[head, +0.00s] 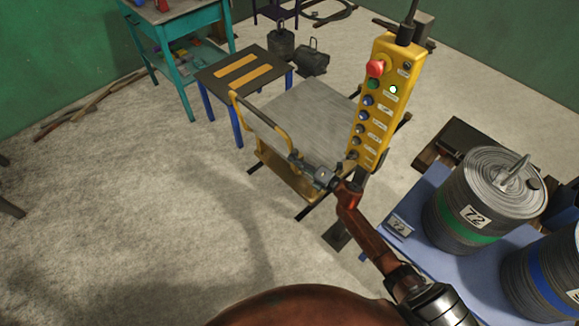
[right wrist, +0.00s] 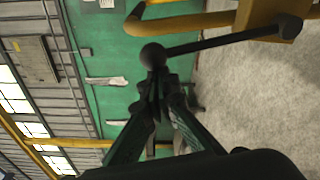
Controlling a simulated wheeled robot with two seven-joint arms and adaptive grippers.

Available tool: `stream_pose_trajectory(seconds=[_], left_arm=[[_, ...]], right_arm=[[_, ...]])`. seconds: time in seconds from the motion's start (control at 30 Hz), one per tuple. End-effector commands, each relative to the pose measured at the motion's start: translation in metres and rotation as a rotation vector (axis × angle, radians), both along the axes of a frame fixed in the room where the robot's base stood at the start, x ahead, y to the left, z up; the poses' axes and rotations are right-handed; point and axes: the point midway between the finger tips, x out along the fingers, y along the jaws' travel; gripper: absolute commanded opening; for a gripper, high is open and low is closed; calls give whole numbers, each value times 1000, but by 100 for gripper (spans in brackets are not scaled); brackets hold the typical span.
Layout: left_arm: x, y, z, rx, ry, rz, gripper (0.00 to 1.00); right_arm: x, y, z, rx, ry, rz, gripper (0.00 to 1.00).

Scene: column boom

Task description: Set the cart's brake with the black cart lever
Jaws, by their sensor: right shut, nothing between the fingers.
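The cart has a flat grey bed (head: 308,115) and a yellow frame with a yellow handle (head: 262,122); it stands in the middle of the head view. The black cart lever (right wrist: 225,42) shows in the right wrist view as a dark rod running from a yellow bracket to a round black knob (right wrist: 152,55). My right gripper (head: 318,176) is shut and empty at the cart's near side. In the right wrist view its fingertips (right wrist: 155,82) are right at the knob; I cannot tell whether they touch it. My left gripper is out of view.
A yellow push-button pendant (head: 382,105) hangs upright just right of the cart. Drums (head: 470,215) stand on a blue surface at the right. A small table with orange strips (head: 243,70) stands behind the cart.

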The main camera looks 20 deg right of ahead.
Motion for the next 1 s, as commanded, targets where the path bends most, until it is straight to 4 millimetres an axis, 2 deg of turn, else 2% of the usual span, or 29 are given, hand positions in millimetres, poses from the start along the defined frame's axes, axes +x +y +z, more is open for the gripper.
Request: stream_pose_trajectory(seconds=[0.4,1.0], left_arm=[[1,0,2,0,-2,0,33],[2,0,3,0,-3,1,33]], right_arm=[[7,-20,9,140,50,0,0],[9,-26,12,151,51,-11,0]])
